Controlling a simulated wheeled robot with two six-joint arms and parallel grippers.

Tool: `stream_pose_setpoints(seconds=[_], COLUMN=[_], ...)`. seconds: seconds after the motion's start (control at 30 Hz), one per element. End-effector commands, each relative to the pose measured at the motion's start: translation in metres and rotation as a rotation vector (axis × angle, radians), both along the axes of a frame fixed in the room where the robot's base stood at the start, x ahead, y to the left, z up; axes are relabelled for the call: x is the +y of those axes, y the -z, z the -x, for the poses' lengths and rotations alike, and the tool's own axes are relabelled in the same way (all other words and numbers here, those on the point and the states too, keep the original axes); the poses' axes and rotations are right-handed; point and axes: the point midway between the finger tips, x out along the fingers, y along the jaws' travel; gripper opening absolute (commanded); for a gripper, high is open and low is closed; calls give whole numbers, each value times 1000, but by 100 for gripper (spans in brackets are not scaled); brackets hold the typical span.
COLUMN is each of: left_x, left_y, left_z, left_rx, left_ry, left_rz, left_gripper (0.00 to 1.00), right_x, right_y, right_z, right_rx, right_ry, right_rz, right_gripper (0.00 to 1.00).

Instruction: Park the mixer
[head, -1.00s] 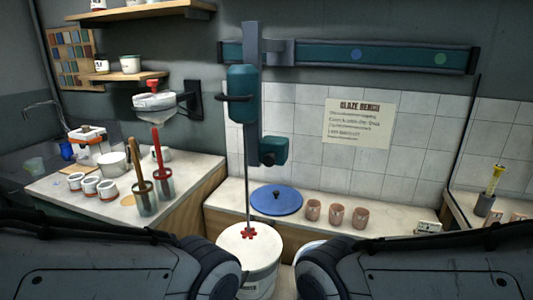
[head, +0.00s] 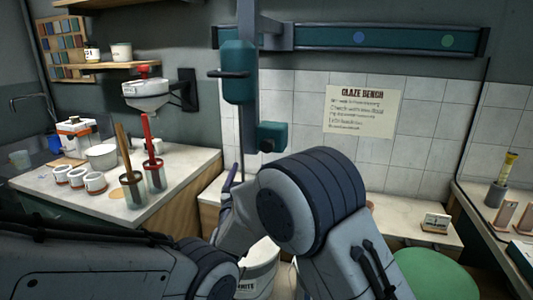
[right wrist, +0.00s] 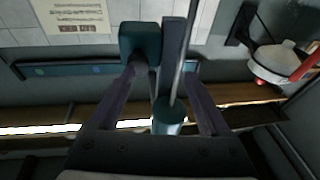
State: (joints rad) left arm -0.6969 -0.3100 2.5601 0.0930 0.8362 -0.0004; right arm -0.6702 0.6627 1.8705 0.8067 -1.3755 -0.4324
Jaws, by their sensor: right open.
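The mixer (head: 238,70) is a teal motor on a dark upright post, hung from a teal wall rail (head: 400,39). A teal block (head: 273,136) sits low on the post. A white bucket (head: 258,270) stands below; my right arm hides its top and the lower shaft. My right gripper (head: 240,178) is open below the motor, near the post. In the right wrist view, the motor (right wrist: 168,113), block (right wrist: 140,42) and thin shaft (right wrist: 188,45) show around the open fingers (right wrist: 163,75). One fingertip overlaps the block's dark knob; contact is unclear. My left gripper is out of view.
A side counter at left holds cups (head: 77,178), tool pots (head: 154,172) and a white container (head: 102,156). A white funnel-like vessel (head: 150,95) hangs on the wall. A green round top (head: 437,272) is at lower right. The tiled wall stands close behind.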

Motion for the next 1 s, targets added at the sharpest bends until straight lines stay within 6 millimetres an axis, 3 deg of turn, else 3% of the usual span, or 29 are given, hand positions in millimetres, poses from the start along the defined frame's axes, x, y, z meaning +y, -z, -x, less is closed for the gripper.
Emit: stream_pose_setpoints(seconds=[0.3, 0.7, 1.0], left_x=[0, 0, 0], left_y=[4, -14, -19], left_z=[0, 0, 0], left_rx=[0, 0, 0], left_ry=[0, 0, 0], left_rz=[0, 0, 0], left_gripper=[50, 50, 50], right_x=[-24, -44, -51], right_y=[-3, -31, -40], right_z=[1, -60, -84], right_rx=[-159, -159, -157], right_ry=[176, 174, 171], right_rz=[43, 41, 43], right_gripper=[80, 80, 80])
